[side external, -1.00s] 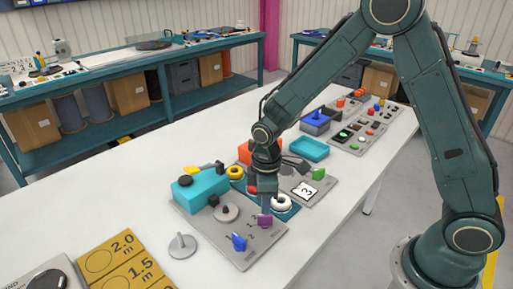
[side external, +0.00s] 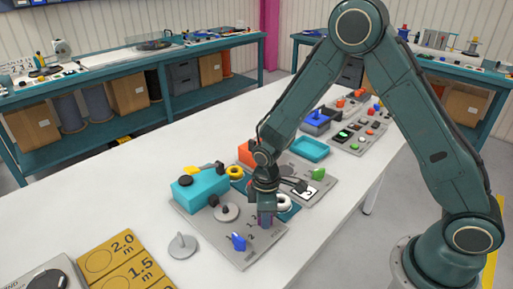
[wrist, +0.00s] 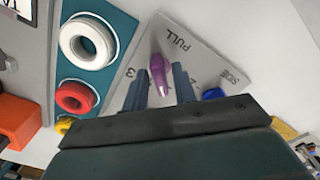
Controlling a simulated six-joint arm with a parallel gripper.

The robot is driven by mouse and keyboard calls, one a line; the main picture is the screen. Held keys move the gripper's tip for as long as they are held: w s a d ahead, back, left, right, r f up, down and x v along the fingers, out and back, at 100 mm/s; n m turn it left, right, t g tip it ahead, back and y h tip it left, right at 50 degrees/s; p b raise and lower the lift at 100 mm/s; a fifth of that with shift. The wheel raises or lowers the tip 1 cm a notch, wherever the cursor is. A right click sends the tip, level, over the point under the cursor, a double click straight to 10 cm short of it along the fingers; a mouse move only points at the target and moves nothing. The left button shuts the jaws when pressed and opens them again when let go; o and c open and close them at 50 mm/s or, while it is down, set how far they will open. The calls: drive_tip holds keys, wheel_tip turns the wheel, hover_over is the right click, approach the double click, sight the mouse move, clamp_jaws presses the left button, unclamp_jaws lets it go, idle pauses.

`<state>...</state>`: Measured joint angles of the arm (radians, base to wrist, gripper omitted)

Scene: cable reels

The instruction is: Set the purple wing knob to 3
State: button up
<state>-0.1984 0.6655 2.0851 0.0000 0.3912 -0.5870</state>
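The purple wing knob (wrist: 159,78) sits on a grey panel (wrist: 200,55) printed with numbers and the words PULL and SIDE. In the wrist view its wing lies between my two fingers, with a narrow gap on each side. A numeral 3 (wrist: 122,100) shows beside the left finger. My gripper (wrist: 160,84) is open, with its fingers straddling the knob. In the side view my gripper (side external: 266,214) is down at the panel and hides most of the knob. I cannot tell exactly which mark the knob points at.
A blue wing knob (side external: 239,242) stands close by on the same panel. A cyan box (side external: 200,187) is at the panel's back left. White, red and yellow rings (wrist: 88,42) sit on a teal board beside it. Bare white table lies at the front right.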

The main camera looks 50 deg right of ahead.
clamp_jaws()
